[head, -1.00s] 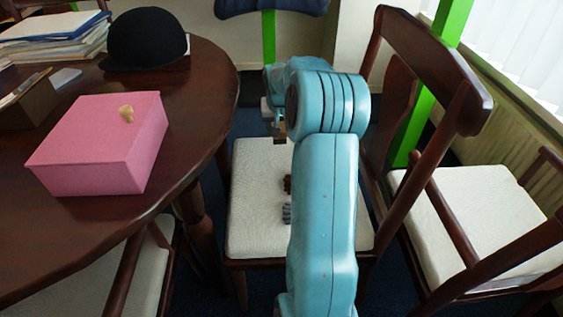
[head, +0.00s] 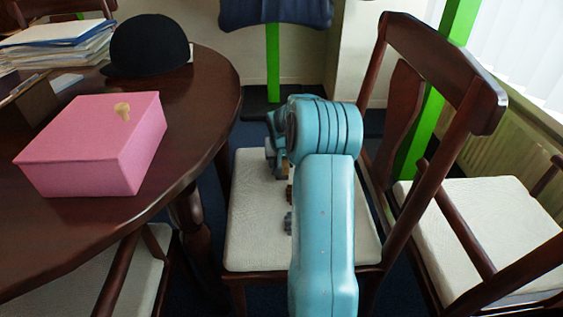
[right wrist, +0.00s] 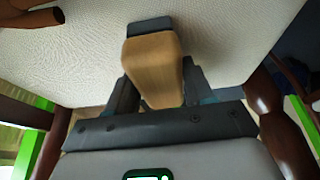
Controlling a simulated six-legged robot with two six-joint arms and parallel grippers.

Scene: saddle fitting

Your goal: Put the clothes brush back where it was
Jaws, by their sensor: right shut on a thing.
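My right gripper (right wrist: 155,90) is shut on the clothes brush (right wrist: 155,68), a wooden block with a dark end. The brush is at or just above the white chair seat (head: 252,225); I cannot tell whether it touches. In the head view my right arm hides most of the gripper and brush, near the back of the seat. A small brown item (head: 289,194) and a grey item (head: 288,222) lie on the seat, partly behind my arm. My left gripper is not in view.
A dark wooden table (head: 190,145) at left holds a pink box (head: 90,150), a black riding hat (head: 149,46) and papers (head: 62,45). The chair's tall backrest (head: 440,75) rises right of my arm. The seat's left part is clear.

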